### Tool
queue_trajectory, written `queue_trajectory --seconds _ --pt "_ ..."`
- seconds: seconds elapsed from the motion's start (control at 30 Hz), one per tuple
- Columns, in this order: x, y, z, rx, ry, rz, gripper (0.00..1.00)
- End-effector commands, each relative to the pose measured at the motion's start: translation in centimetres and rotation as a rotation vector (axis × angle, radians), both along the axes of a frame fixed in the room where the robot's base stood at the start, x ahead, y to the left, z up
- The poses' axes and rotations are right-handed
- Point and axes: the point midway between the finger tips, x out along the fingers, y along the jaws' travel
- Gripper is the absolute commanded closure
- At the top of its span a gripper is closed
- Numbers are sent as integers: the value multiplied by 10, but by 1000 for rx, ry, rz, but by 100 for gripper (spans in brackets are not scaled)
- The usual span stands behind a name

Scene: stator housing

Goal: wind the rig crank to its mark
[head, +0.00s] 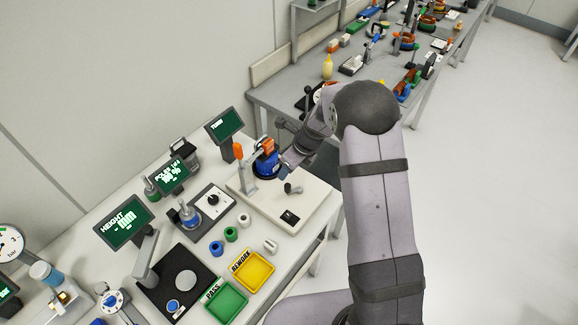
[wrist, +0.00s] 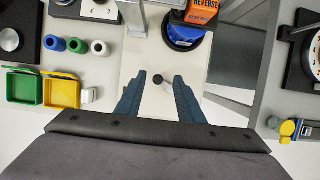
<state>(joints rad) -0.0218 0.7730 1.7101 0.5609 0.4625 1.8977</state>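The rig is a pale base plate (head: 262,208) on the bench, also in the wrist view (wrist: 138,52). It carries a blue housing (head: 266,166) with an orange block marked REVERSE (wrist: 202,12). A small crank with a dark knob (head: 291,188) stands on the plate in front of the housing. In the wrist view the knob (wrist: 157,78) shows between and just past my fingertips. My gripper (wrist: 158,78) is open, its two blue-grey fingers apart with nothing held. In the head view my gripper (head: 285,171) is above the plate, behind the knob. The crank's mark cannot be made out.
An upright lever with an orange handle (head: 239,152) stands left of the housing. Green (head: 226,301) and yellow (head: 254,270) trays and several small rings are to the left. A second bench is behind my arm.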

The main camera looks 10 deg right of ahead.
Motion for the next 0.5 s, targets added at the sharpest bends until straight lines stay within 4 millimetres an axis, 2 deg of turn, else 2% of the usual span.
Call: queue_trajectory --seconds 0.5 --pt "0 0 -48 -1 1 0 66"
